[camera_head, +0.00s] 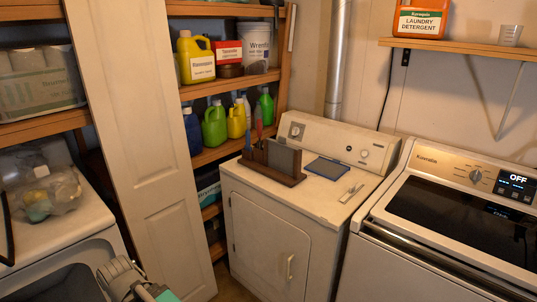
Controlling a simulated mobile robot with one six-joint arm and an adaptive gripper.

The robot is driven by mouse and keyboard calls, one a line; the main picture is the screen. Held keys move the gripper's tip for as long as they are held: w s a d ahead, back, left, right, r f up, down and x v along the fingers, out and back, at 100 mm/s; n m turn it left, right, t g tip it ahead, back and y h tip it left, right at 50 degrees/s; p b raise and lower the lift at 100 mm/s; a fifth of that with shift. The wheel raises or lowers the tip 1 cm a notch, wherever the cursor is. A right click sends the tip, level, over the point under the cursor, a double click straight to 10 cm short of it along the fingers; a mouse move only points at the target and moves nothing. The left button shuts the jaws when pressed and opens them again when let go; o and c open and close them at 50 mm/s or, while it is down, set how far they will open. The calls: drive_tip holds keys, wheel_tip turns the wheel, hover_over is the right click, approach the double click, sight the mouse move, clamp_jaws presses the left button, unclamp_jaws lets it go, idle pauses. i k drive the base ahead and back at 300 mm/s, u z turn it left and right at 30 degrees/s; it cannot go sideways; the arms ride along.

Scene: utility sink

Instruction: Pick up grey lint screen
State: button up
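A grey panel (284,160), which looks like the grey lint screen, stands upright in a dark brown wooden rack (262,171). The rack sits on the left part of the white dryer's top (318,203). The rack's front edge hides the panel's lower edge. A flat screen with a blue frame and grey middle (327,168) lies on the dryer top to the right of the rack. Part of my arm shows at the bottom left, well apart from the rack. I cannot make out my gripper's fingers in this view.
A blue-handled tool and a red one stand at the rack's left end. A small whitish tool (351,191) lies near the dryer's right edge. A washer (455,215) stands at right. Shelves with bottles (214,124) and a white door panel (150,150) are at left.

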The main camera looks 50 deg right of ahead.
sight(280, 153)
drive_tip(key=i, duration=0.7)
drive_tip(key=z, duration=2.45)
